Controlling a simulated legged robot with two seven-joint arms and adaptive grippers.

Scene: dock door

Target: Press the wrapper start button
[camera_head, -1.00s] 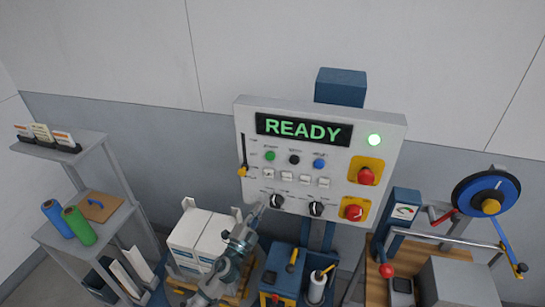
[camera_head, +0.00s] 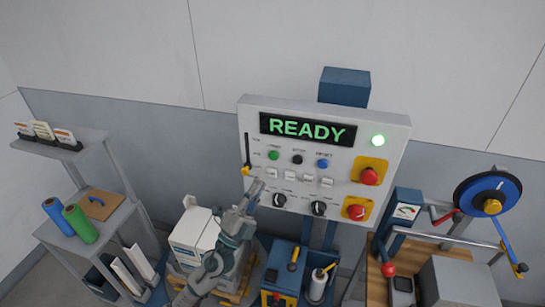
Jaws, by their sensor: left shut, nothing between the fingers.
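The white control panel (camera_head: 225,0) is not at the top edge; it stands in the middle of the view. I cannot tell whether the tips touch the panel. My right gripper is not in view.
Two red mushroom buttons on yellow plates (camera_head: 369,177) are on the panel's right side, with two black knobs (camera_head: 319,208) along the bottom. A yellow-handled slider (camera_head: 246,170) is at the left. White boxes (camera_head: 193,232) stand behind my left arm.

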